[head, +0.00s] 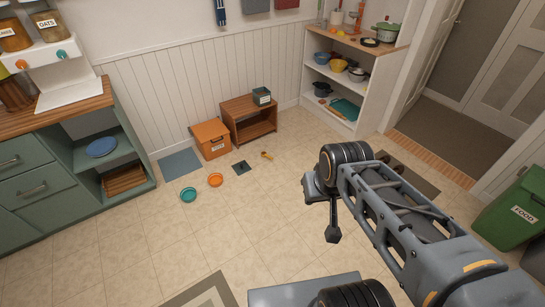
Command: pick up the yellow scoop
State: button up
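The yellow scoop (267,156) lies on the tiled floor in the head view. It is small, with its handle pointing to the lower right. It lies in front of the low wooden bench and to the right of a small dark square (241,168). No part of my arm touches it. My arm fills the lower right, well to the right of the scoop and nearer the camera.
A teal bowl (188,194) and an orange bowl (215,180) sit on the floor. A white shelf (333,102) stands behind. Floor in front of the scoop is clear.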

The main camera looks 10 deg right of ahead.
aim_at(263, 153)
jog(key=z, duration=0.2)
jog(key=i, duration=1.6)
jog(key=u, duration=0.6)
jog(key=i, duration=1.6)
jog(key=u, duration=0.6)
